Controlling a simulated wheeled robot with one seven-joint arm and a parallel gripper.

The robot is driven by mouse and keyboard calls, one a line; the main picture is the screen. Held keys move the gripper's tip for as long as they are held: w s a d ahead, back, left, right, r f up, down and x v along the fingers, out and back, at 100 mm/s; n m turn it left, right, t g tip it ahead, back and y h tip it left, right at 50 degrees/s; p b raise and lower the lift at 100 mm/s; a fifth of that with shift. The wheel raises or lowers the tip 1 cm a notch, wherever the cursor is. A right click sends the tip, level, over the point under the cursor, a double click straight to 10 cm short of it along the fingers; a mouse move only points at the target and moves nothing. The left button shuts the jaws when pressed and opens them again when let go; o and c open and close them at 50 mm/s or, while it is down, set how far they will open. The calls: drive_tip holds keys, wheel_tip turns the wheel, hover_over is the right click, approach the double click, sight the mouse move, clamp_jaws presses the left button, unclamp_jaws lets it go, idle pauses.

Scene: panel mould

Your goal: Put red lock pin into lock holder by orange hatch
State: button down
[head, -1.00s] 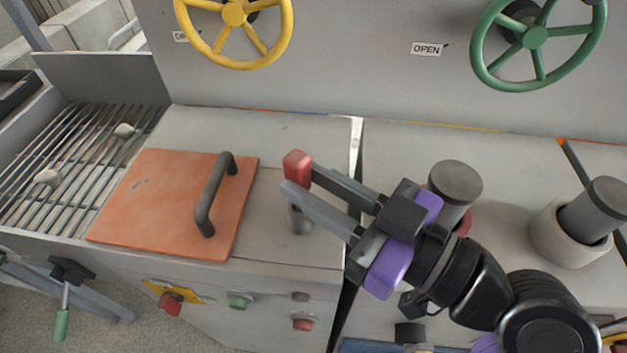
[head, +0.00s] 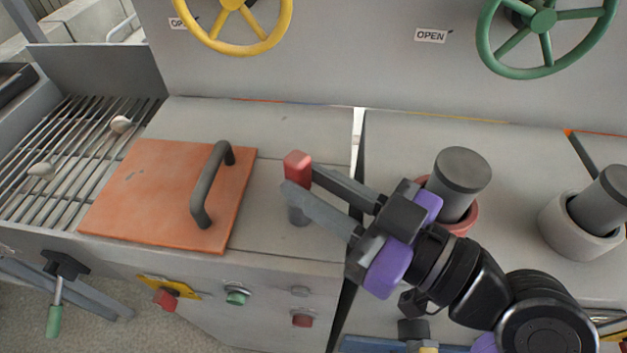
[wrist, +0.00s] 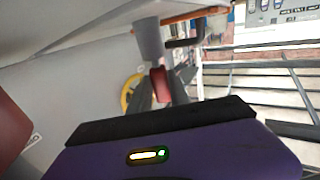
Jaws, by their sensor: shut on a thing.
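The red lock pin (head: 297,165) is between the fingertips of my gripper (head: 296,178), which is shut on it. In the wrist view the red pin (wrist: 160,84) also shows between the fingers. The lock holder, a short grey cylinder (head: 298,215), stands on the panel just right of the orange hatch (head: 150,195). The pin is over the holder in the head view, and my lower finger partly covers the holder. In the wrist view the grey holder (wrist: 150,40) lines up closely with the pin; I cannot tell whether they touch.
The hatch has a dark arched handle (head: 212,185), left of my gripper. A grate (head: 70,150) lies further left. Grey cylinders stand in a red ring (head: 470,218) and a pale ring (head: 560,235) on the right. A yellow wheel (head: 233,4) and green wheel (head: 543,20) are behind.

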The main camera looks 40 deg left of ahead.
drive_tip(key=shift+f+b, duration=0.5)
drive_tip(key=shift+f, duration=0.15)
drive_tip(key=c, duration=1.1)
unclamp_jaws()
drive_tip(key=shift+c, duration=0.2)
drive_tip(key=d, duration=0.8)
drive_tip(key=shift+w+r, duration=0.1)
drive_tip(key=shift+a, duration=0.1)
